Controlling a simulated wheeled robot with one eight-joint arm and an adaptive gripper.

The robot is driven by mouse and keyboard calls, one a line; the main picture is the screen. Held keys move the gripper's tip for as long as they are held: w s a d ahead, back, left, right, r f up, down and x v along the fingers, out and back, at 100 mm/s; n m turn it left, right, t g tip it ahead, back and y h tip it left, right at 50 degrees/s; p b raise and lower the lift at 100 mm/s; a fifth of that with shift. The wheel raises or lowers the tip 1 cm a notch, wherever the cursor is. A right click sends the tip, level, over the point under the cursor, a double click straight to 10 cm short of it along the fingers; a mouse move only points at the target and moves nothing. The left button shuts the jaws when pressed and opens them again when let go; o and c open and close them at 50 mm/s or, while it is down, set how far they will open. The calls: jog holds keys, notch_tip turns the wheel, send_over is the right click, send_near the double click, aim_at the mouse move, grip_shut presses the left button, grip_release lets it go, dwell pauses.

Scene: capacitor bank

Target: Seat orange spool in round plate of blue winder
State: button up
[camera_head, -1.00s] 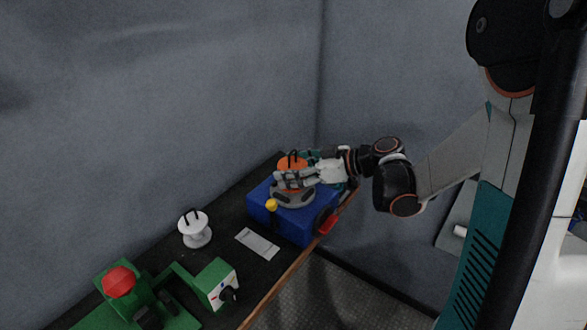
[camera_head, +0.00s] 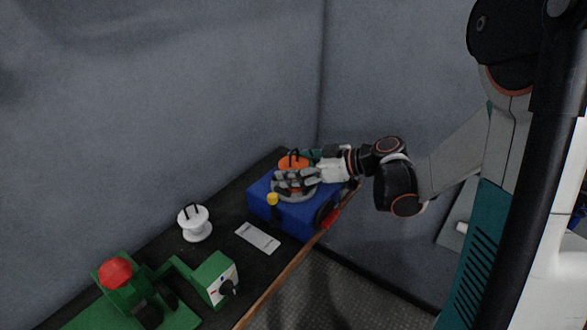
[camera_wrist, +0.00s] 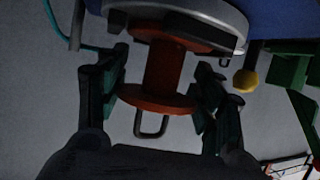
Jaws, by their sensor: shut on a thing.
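The orange spool (camera_head: 293,163) has a dark wire handle on top and is over the round grey plate (camera_head: 303,198) of the blue winder (camera_head: 290,215). My gripper (camera_head: 297,179) is shut on the spool, with a finger on each side. The wrist view looks inverted: the spool (camera_wrist: 163,68) hangs handle down between the fingers, its far flange close against the round plate (camera_wrist: 223,17). Whether that flange is fully down in the plate cannot be told. In the head view the fingers hide the spool's lower part.
A yellow knob (camera_head: 272,199) stands at the winder's front left. A white spool (camera_head: 194,222), a pale flat plate (camera_head: 257,238) and a green machine with a red part (camera_head: 116,272) are further left on the dark bench. Walls stand behind.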

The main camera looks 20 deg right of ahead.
jog(key=o, duration=1.2)
jog(key=v, duration=1.2)
jog(key=w+a+r+m+g+h+p, duration=0.1)
jog(key=a+r+m+g+h+p, duration=0.35)
jog(key=a+r+m+h, duration=0.3)
jog(key=s+f+m+t+h+b, duration=0.1)
jog(key=s+f, duration=0.1)
jog(key=s, duration=0.3)
jog(key=s+f+t+h+b, duration=0.1)
jog(key=s+f+b, duration=0.1)
jog(key=s, duration=0.4)
jog(key=s+a+f+m+t+h+b, duration=0.1)
jog(key=s+f, duration=0.3)
jog(key=s, duration=0.2)
jog(key=shift+a+f+m, duration=0.1)
jog(key=shift+f+m, duration=0.15)
jog(key=shift+m, duration=0.1)
